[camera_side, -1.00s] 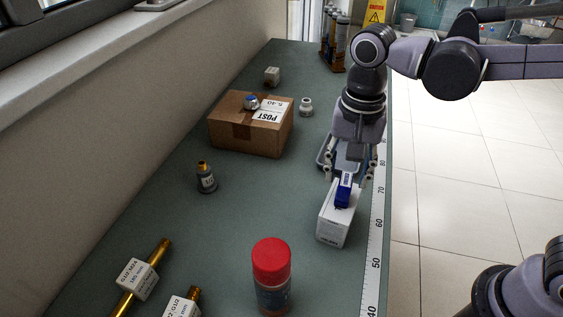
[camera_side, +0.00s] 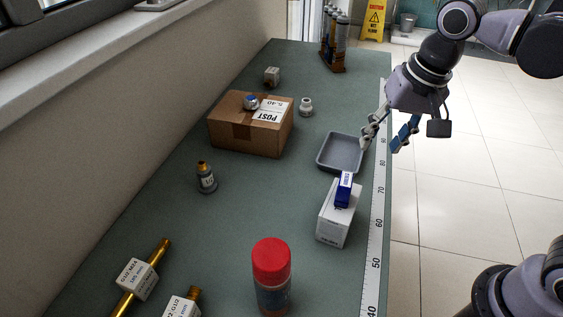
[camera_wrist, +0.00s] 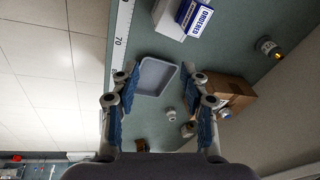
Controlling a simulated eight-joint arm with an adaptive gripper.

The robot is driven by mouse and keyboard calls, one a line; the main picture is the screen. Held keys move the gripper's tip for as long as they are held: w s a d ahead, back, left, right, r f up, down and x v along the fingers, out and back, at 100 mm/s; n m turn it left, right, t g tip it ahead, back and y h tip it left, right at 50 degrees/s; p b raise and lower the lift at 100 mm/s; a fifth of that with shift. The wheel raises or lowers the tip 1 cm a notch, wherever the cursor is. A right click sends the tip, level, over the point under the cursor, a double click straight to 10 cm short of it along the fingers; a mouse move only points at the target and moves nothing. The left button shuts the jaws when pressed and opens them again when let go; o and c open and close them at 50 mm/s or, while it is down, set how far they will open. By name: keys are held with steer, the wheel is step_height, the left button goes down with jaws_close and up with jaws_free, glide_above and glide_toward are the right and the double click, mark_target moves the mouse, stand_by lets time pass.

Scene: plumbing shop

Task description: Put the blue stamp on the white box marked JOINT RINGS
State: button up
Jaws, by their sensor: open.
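The blue stamp (camera_side: 344,188) rests on top of the white box (camera_side: 336,226) near the right side of the bench. The box's own marking is too small to read. My gripper (camera_side: 384,140) is open and empty, above the bench's right edge, apart from the stamp and box. In the wrist view my gripper (camera_wrist: 162,85) has its two blue-padded fingers wide apart with nothing between them.
A grey tray (camera_side: 341,169) lies empty behind the white box. A ruler strip (camera_side: 377,220) runs along the right edge. The bench middle is clear.

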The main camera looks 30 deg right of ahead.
steer(key=s+d+f+n+t, duration=0.2)
steer(key=d+f+n+t, duration=0.2)
steer(key=d, duration=0.5)
step_height(320, 180, down, 3)
steer(key=shift+s+d+r+n+t+h, duration=0.2)
steer(key=shift+s+n+t+h, duration=0.15)
steer(key=shift+n, duration=0.45)
